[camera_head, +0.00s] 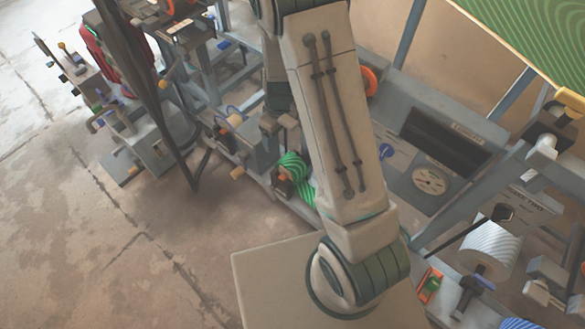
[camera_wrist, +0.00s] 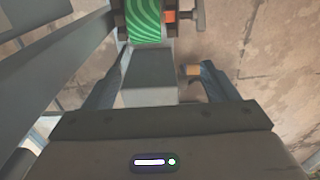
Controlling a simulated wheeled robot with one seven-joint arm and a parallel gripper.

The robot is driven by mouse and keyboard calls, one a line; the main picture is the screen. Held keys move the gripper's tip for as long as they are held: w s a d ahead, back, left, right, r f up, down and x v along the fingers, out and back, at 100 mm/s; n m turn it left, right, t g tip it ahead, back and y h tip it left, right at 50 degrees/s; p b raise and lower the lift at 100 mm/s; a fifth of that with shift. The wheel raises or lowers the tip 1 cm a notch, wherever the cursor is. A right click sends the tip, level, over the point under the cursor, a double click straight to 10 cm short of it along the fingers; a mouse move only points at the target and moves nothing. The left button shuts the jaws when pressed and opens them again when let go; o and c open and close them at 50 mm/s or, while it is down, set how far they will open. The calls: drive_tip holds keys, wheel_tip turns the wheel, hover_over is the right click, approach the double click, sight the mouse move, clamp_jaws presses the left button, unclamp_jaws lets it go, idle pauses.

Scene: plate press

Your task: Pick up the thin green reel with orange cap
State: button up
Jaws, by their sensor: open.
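The green reel with wavy light stripes (camera_wrist: 146,18) is at the top middle of the wrist view, cut off by the frame edge. A small orange cap (camera_wrist: 169,16) sits at its right side, with a grey metal part beyond it. In the head view the green reel (camera_head: 291,167) is beside my arm, low on the machine's near side. My gripper (camera_wrist: 160,72) is open, its two fingers apart and apart from the reel. A grey block shows between the fingers, below the reel. My arm hides my gripper in the head view.
A grey machine frame (camera_wrist: 60,55) runs along the left of the wrist view. In the head view, a dial panel (camera_head: 428,180), a white striped roll (camera_head: 489,245) and an orange disc (camera_head: 369,82) are right of my arm.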

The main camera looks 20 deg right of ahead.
wheel_tip(320, 180, down, 3)
drive_tip(key=d, duration=0.3)
drive_tip(key=b, duration=0.1)
hover_over(292, 161)
drive_tip(key=f, duration=0.4)
drive_tip(key=a+f, duration=0.1)
drive_tip(key=f, duration=0.2)
drive_tip(key=shift+w, duration=0.2)
drive_tip(key=f, duration=0.3)
drive_tip(key=d+f+b, duration=0.1)
drive_tip(key=shift+s+f, duration=0.2)
drive_tip(key=shift+f, duration=0.75)
drive_tip(key=c, duration=1.5)
drive_tip(key=shift+w+r, duration=0.1)
drive_tip(key=shift+r, duration=0.05)
wheel_tip(292, 161, up, 12)
drive_tip(key=shift+a+r+p, duration=0.1)
drive_tip(key=shift+r+p, duration=0.05)
drive_tip(key=shift+p, duration=0.75)
drive_tip(key=s+a, duration=0.2)
drive_tip(key=a, duration=0.3)
drive_tip(key=s+a, duration=0.2)
drive_tip(key=a, duration=0.4)
drive_tip(key=s+a, duration=0.3)
drive_tip(key=a, duration=0.2)
drive_tip(key=shift+s+a+f, duration=0.1)
drive_tip(key=shift+a+f, duration=0.15)
